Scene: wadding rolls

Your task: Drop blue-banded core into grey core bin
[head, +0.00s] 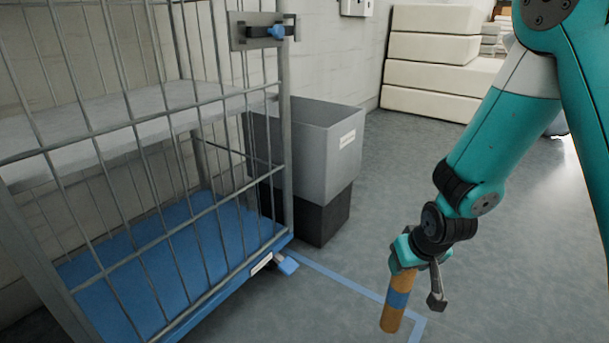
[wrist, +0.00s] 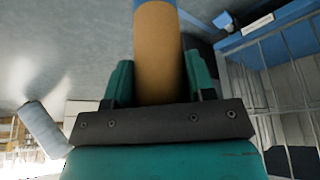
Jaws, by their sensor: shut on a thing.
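The blue-banded core (head: 397,301) is a brown tube with a blue band around its middle. It hangs nearly upright, slightly tilted, below my gripper (head: 405,256) in the head view. My gripper is shut on its upper end. In the wrist view the core (wrist: 158,50) stands between the two teal fingers of my gripper (wrist: 158,85), with the blue band at the top edge. The grey core bin (head: 322,150) is an open-topped box with a white label, on a dark base. It stands left of and beyond my gripper, apart from it. Its inside bottom is hidden.
A wire cage trolley (head: 180,225) with a blue deck and a grey shelf stands at the left, close beside the bin. Blue tape (head: 340,282) marks the floor. White stacked slabs (head: 430,75) lie at the back. The floor right of the bin is clear.

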